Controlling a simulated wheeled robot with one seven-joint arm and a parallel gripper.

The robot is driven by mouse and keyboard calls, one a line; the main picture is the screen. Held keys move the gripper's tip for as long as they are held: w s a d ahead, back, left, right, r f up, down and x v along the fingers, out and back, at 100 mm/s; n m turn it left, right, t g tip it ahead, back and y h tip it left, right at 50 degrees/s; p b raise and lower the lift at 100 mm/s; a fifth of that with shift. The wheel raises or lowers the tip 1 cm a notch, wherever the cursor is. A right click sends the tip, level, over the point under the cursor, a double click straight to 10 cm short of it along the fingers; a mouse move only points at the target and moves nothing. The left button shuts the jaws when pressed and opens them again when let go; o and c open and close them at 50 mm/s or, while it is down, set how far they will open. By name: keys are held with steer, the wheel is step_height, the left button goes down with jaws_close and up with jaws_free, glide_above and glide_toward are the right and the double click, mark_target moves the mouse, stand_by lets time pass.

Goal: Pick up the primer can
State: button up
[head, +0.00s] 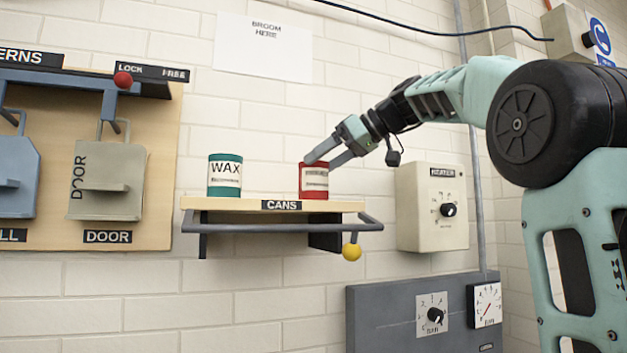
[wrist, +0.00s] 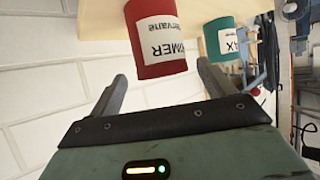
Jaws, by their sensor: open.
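The primer can is a red can with a white label (head: 313,193), standing on the right part of the wooden shelf labelled CANS (head: 235,204). My gripper (head: 318,160) is at the can's top in the head view, and its fingers overlap the can's upper edge there. In the wrist view the red can (wrist: 150,62) shows just beyond and between the open fingers (wrist: 165,85), with part of "PRIMER" readable. I cannot tell if a finger touches it. The green WAX can (head: 225,176) stands to the left on the same shelf; it also shows in the wrist view (wrist: 222,42).
A grey rail (head: 270,228) with a yellow ball (head: 351,252) runs along the shelf front. A heater control box (head: 432,207) is on the wall to the right. A board with hanging door patterns (head: 105,180) is at left. The shelf between the cans is clear.

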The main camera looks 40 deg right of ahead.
mark_target(307, 172)
steer(key=p+x, duration=0.2)
steer(key=x, duration=0.2)
steer(key=shift+w+a+f+p, duration=0.2)
steer(key=shift+w+a+p, duration=0.1)
steer(key=shift+p, duration=0.1)
steer(key=shift+w+a+f, duration=0.1)
steer(key=shift+f, duration=0.1)
steer(key=c, duration=1.3)
